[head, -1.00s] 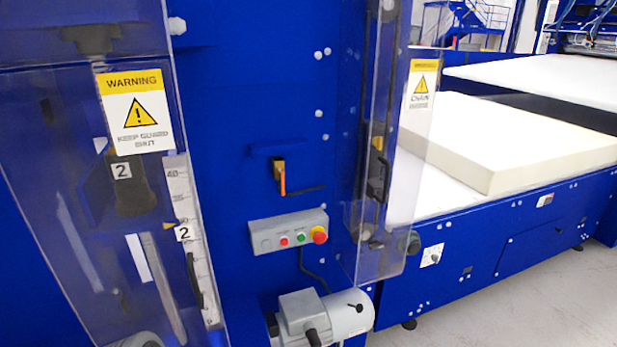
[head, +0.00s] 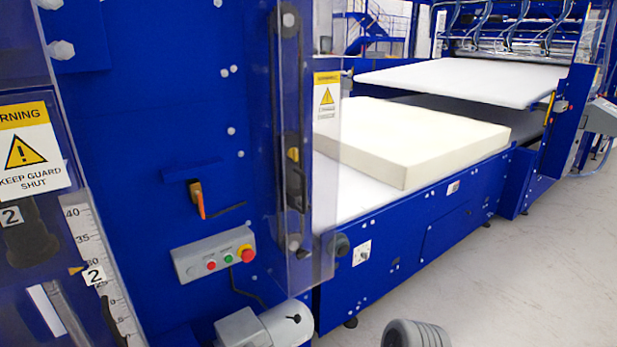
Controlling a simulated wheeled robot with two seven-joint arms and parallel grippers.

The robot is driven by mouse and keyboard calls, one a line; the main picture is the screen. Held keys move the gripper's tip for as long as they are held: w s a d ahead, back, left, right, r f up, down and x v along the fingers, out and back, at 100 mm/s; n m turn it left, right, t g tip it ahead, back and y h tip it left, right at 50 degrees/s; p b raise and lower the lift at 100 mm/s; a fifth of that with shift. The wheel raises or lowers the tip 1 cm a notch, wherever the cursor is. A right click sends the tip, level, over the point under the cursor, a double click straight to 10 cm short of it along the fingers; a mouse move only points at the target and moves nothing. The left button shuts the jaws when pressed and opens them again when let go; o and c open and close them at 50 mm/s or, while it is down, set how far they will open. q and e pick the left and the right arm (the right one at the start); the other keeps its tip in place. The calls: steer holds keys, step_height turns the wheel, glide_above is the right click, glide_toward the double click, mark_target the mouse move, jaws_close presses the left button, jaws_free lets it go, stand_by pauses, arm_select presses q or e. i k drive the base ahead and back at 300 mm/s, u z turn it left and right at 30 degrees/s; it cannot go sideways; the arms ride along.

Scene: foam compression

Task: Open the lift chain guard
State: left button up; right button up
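The clear chain guard (head: 327,200) stands upright at the right edge of the blue machine frame in the head view. It bears a yellow and white warning label (head: 326,95) with small, blurred text. A dark vertical chain run (head: 291,100) shows behind the clear plastic, with a black handle (head: 297,188) at mid height. The guard appears shut, though its far edge is hard to make out.
A second clear guard labelled "KEEP GUARD SHUT" (head: 28,148) stands at left, beside a scale (head: 98,265). A button box (head: 214,256) and grey motor (head: 266,326) sit left of the chain guard. A foam block (head: 410,140) lies on the bed to the right. Floor at lower right is mostly clear.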

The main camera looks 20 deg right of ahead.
mark_target(326, 85)
steer(key=u, duration=2.1)
steer(key=k, duration=1.1)
steer(key=z, duration=0.95)
steer(key=i, duration=0.5)
steer(key=z, duration=0.05)
